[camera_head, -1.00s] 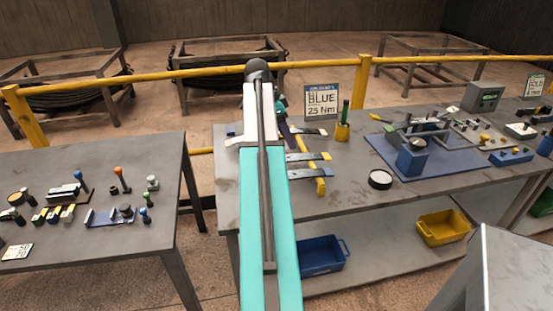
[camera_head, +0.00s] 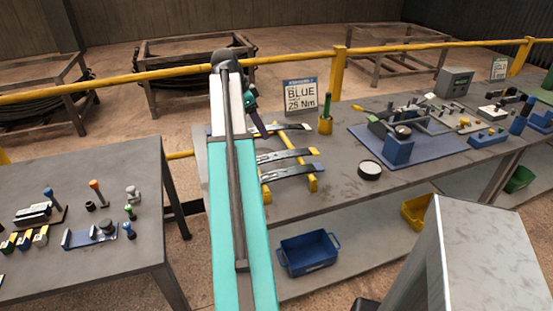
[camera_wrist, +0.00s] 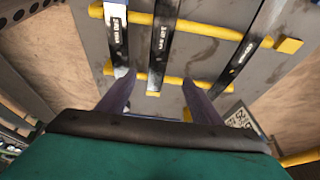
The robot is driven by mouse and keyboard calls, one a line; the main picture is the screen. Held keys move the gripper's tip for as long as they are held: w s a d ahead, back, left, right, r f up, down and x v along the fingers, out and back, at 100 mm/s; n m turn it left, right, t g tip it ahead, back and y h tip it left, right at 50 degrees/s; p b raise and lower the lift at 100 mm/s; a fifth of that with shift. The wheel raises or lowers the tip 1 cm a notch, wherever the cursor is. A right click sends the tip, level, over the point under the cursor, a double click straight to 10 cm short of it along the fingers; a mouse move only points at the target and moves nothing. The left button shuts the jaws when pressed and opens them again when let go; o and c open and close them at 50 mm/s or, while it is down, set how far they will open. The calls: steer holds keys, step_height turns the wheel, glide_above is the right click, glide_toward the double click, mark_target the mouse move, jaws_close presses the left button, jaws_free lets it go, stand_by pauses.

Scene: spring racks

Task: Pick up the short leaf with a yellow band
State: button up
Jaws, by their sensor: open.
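Three dark leaves lie side by side across two yellow rails (camera_wrist: 180,83) on the bench. In the wrist view, the middle leaf (camera_wrist: 162,40) shows a small yellow patch at its near end; I take it as the yellow-banded leaf. The left leaf (camera_wrist: 117,35) has a pale end, and the right leaf (camera_wrist: 250,45) runs at a slant. My gripper (camera_wrist: 158,82) is open and empty, its fingertips apart on either side of the middle leaf's near end. I cannot tell its height above the leaf. In the head view my arm hides the leaves' left ends.
A BLUE 25 Nm sign (camera_head: 300,97), a yellow holder (camera_head: 325,124) with a green-handled tool and a round black-rimmed dish (camera_head: 370,170) stand nearby. A blue mat (camera_head: 372,150) bears a fixture. A blue bin (camera_head: 308,254) is on the lower shelf. A second table (camera_head: 90,262) stands left.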

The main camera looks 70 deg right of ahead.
steer(key=p, duration=0.1)
glide_above(272, 157)
steer(key=w, duration=0.1)
steer(key=shift+f, duration=3.8)
steer(key=shift+a+p+x, duration=0.15)
steer(key=shift+p+x, duration=0.35)
steer(key=shift+x, duration=0.25)
steer(key=shift+a+p+x, duration=0.1)
steer(key=shift+p+x, duration=0.35)
steer(key=shift+x, duration=1.45)
steer(key=shift+r, duration=0.1)
steer(key=c, duration=1.2)
